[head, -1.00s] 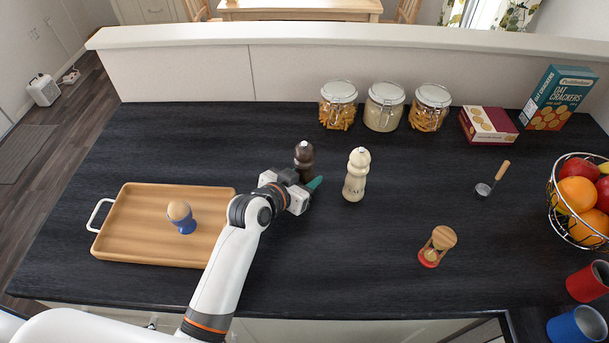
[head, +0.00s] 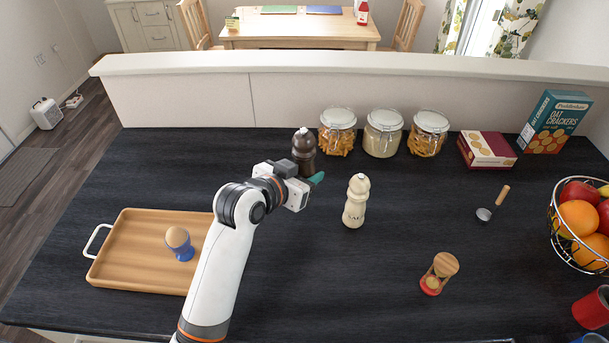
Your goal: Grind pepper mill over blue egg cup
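The dark brown pepper mill (head: 304,154) is upright in my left gripper (head: 313,178), held above the counter. The gripper is shut around its lower body and hides part of it; one teal fingertip shows. The blue egg cup (head: 182,252) holds a brown egg (head: 177,237) and stands on the wooden tray (head: 130,272), to the left of and nearer than the gripper. A cream mill (head: 355,202) stands on the counter to the right of the gripper, apart from it. My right gripper is out of view.
Three glass jars (head: 383,134) and a maroon box (head: 487,150) stand along the back, with an oat crackers box (head: 552,123). An hourglass (head: 438,274), a scoop (head: 485,213) and a fruit basket (head: 582,225) are at the right. The counter's front middle is clear.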

